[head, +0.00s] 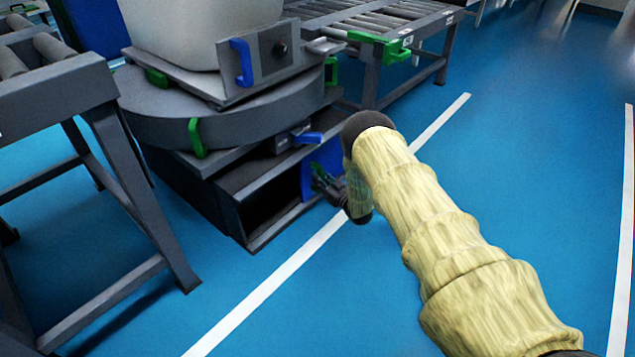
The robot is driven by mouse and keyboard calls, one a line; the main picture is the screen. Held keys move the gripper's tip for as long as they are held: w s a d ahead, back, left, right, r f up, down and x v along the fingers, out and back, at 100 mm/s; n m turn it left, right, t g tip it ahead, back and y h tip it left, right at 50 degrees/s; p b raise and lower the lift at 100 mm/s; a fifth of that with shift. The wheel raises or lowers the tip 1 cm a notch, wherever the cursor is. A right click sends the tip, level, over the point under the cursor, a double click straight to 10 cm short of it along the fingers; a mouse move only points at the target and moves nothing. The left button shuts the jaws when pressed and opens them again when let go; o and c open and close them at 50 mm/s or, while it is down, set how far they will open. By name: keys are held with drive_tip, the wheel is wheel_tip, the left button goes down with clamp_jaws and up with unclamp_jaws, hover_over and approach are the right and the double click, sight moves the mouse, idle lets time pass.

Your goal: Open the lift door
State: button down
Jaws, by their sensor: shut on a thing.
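The lift door looks to be the blue panel (324,158) at the right end of the low dark cabinet (232,212) under the round turntable. It stands swung aside, and the cabinet's dark opening (268,197) shows to its left. My gripper (322,184) is at the panel's lower part, shut on what looks like a small green door handle (318,170). My fingers and wrist hide part of the handle and of the panel's right side. My yellow-sleeved arm (430,225) reaches in from the lower right.
The grey turntable (225,115) above carries a white toilet piece (195,30), with blue and green handles around it. Roller conveyors stand at left (60,85) and at back right (375,25). The blue floor (530,150) at right is clear, with white lines.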

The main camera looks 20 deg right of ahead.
drive_tip(key=c, duration=1.4)
unclamp_jaws()
drive_tip(key=shift+o, duration=0.2)
drive_tip(key=v, duration=1.2)
drive_tip(key=shift+s, duration=0.1)
